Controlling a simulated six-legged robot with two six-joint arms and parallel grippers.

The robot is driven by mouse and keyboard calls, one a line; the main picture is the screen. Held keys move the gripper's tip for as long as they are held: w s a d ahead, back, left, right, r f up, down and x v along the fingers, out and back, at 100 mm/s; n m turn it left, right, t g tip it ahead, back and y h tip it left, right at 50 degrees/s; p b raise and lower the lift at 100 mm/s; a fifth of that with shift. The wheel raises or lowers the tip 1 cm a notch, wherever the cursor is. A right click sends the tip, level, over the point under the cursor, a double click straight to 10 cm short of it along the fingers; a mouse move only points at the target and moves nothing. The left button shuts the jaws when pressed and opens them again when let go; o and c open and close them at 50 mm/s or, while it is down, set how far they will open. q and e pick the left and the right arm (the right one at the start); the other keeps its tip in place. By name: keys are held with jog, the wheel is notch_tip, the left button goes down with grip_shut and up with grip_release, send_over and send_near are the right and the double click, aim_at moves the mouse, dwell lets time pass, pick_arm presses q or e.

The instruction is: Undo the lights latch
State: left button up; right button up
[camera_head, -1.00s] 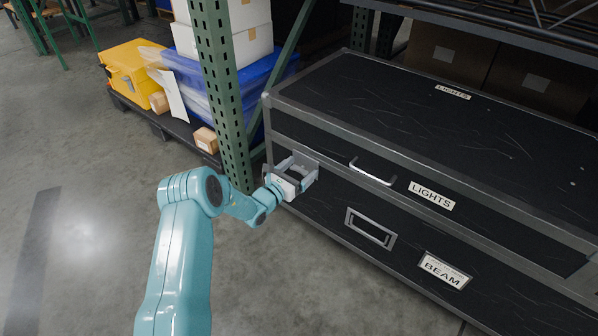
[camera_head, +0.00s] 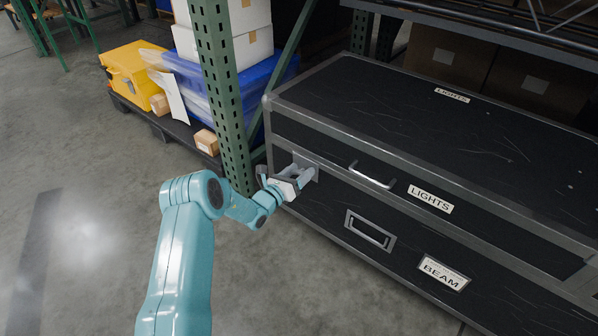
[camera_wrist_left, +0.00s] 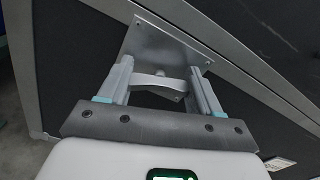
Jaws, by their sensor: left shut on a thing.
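A large black case (camera_head: 470,140) with grey metal edging stands at the right. Its upper part bears a white LIGHTS label (camera_head: 430,198), its lower part a BEAM label (camera_head: 443,272). My left gripper (camera_head: 304,178) is at the left end of the case's front. In the left wrist view its two fingers (camera_wrist_left: 157,82) are shut on the sides of a grey latch handle (camera_wrist_left: 160,82). The latch's metal plate (camera_wrist_left: 165,42) lies flat against the case, across the seam. In the head view the gripper mostly covers the latch. My right gripper is not in view.
A bar handle (camera_head: 372,176) and a recessed handle (camera_head: 370,231) are on the case's front. A green rack post (camera_head: 221,90) stands just left of the case. A yellow box (camera_head: 133,70) and blue tote (camera_head: 262,80) sit behind. The floor in front is clear.

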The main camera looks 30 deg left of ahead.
pick_arm(q)
jog(key=n, duration=0.3)
jog(key=shift+n+p, duration=0.35)
jog(key=shift+n, duration=0.05)
jog(key=n, duration=0.3)
jog(key=shift+f+n, duration=0.1)
jog(key=shift+n, duration=0.2)
jog(key=n, duration=0.3)
jog(key=shift+f+n+p, duration=0.1)
jog(key=shift+n+p, duration=0.2)
jog(key=shift+p, duration=0.05)
jog(key=shift+n, duration=1.5)
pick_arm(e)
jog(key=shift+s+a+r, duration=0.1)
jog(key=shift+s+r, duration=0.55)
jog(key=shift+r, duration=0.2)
pick_arm(q)
jog(key=o, duration=1.1)
jog(key=shift+c, duration=0.2)
jog(key=shift+a, duration=0.1)
jog(key=shift+s, duration=0.1)
